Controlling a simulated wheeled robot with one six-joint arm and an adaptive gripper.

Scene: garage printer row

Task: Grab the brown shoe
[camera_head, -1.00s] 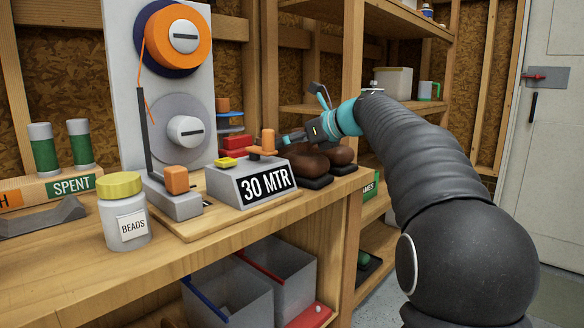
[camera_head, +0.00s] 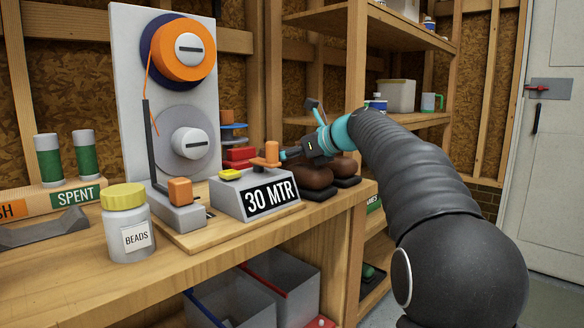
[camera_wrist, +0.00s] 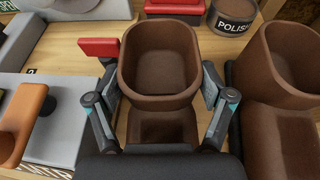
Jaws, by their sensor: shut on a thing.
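A pair of brown shoes stands on the workbench, right of the grey 30 MTR block. In the wrist view, one brown shoe (camera_wrist: 160,125) is between the two fingers of my gripper (camera_wrist: 159,82), its open top facing up at the camera. My gripper is shut on this shoe, one finger on each side. The second brown shoe (camera_wrist: 277,110) stands close to the right finger. In the head view, the held shoe (camera_head: 313,177) and the other shoe (camera_head: 344,167) are partly hidden by my gripper (camera_head: 298,153).
The grey 30 MTR block (camera_head: 262,207) with an orange peg (camera_head: 272,152) stands left of the shoes. A red block (camera_wrist: 99,47) lies by the left finger. A polish tin (camera_wrist: 235,14) stands behind the shoes. Wooden shelves (camera_head: 400,122) rise beyond my arm.

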